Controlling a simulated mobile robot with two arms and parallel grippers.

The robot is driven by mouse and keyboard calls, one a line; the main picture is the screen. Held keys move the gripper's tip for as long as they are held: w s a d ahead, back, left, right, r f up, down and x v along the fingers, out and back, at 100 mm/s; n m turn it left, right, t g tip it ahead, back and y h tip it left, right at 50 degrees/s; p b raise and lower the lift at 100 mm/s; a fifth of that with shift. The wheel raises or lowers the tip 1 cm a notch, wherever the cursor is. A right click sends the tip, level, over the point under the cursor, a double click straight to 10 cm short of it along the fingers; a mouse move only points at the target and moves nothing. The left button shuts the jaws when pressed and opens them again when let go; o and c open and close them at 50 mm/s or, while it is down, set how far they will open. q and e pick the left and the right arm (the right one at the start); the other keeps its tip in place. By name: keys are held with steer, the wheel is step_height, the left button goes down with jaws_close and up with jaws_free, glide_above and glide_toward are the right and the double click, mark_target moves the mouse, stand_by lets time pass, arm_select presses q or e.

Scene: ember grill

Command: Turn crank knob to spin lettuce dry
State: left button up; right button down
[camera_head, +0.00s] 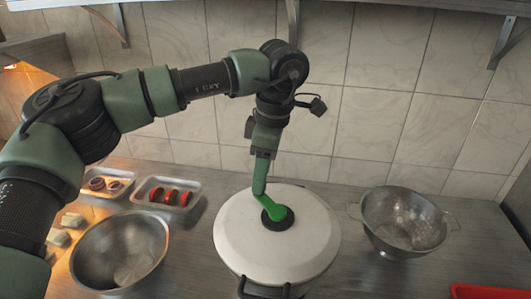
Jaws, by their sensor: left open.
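The salad spinner is a large pot with a white round lid (240,240) on the steel counter, in the middle of the head view. A bright green crank (262,195) rises from a dark hub at the lid's centre and leans back, away from me. My left gripper (263,153) points down over the far side of the lid, right at the crank's upper end, where the knob is. Its jaws are open; I cannot tell whether they touch the knob. The lid is closed and no lettuce shows. My right gripper is not in view.
A steel bowl (88,243) stands left of the spinner and a colander (375,230) right of it. Behind the bowl are trays with sliced onion (107,184) and tomato (170,196). A red item (488,292) is at the lower right. A tiled wall (380,120) stands behind.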

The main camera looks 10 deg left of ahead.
arm_select(q)
steer(key=shift+w+a+f, duration=0.1)
steer(key=shift+w+f, duration=0.05)
steer(key=shift+f, duration=0.45)
steer(key=shift+w+a+f, duration=0.1)
steer(key=shift+f, duration=0.5)
steer(key=shift+s, duration=0.1)
steer(key=shift+f, duration=0.1)
jaws_close()
steer(key=shift+d+p, duration=0.2)
steer(key=shift+p, duration=0.1)
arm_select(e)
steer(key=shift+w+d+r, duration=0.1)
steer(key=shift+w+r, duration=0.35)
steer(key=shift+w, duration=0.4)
